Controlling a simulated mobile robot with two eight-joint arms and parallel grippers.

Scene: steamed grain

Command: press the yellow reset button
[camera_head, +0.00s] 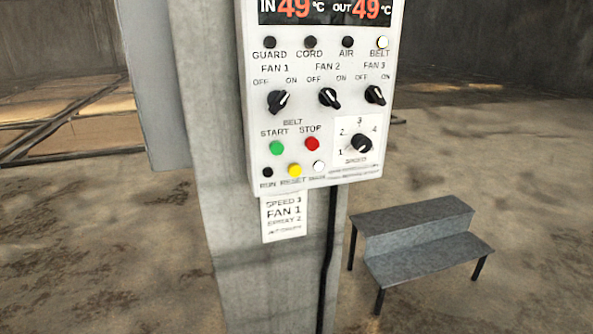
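The yellow reset button (295,170) is on the lower part of a white control panel (318,60), above the label RESET. A black RUN light (268,172) is to its left and a white round button or light (319,166) is to its right. The green START button (277,148) and the red STOP button (312,143) sit just above. Nothing covers the yellow button. Neither of my grippers shows in this view.
The panel hangs on a concrete pillar (240,270), with a grey box (155,80) on the left. A paper note (284,217) and a black cable (329,260) hang below. A grey step stool (420,240) stands at right. Bare floor surrounds it.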

